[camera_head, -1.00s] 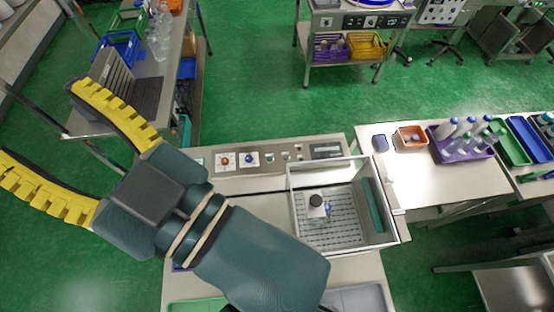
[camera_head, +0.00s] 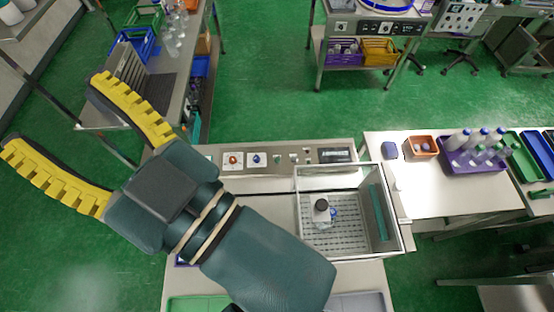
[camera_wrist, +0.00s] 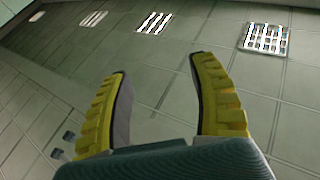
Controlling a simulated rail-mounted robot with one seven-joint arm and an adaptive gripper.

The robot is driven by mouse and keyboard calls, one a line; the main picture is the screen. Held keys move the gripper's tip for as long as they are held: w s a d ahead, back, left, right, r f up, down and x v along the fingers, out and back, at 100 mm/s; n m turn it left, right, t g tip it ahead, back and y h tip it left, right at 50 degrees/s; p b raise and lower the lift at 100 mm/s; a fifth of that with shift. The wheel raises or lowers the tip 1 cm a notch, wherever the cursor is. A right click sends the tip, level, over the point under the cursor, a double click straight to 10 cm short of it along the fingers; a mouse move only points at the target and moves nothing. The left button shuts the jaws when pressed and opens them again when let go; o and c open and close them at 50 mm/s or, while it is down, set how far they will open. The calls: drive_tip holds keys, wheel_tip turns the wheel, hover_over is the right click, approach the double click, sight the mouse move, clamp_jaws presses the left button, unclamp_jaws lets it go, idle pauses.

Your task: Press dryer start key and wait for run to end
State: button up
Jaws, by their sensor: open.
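The control panel (camera_head: 286,158) runs along the back of the central bench in the head view. It carries a red key (camera_head: 233,160) and a blue key (camera_head: 256,160) on white plates, small green parts to their right, and a dark display. I cannot tell which key is the dryer start. A clear-walled chamber (camera_head: 398,215) stands on the bench, with a bottle with a dark cap (camera_head: 321,211) inside on a slatted floor. My gripper (camera_head: 60,128) is open and empty, raised to the left of the panel. In the wrist view my gripper (camera_wrist: 160,85) faces walls and ceiling lights.
A bench at upper left holds a blue crate and bottles. Green floor (camera_head: 270,80) lies open behind the panel.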

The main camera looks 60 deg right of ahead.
clamp_jaws()
idle(1.3)
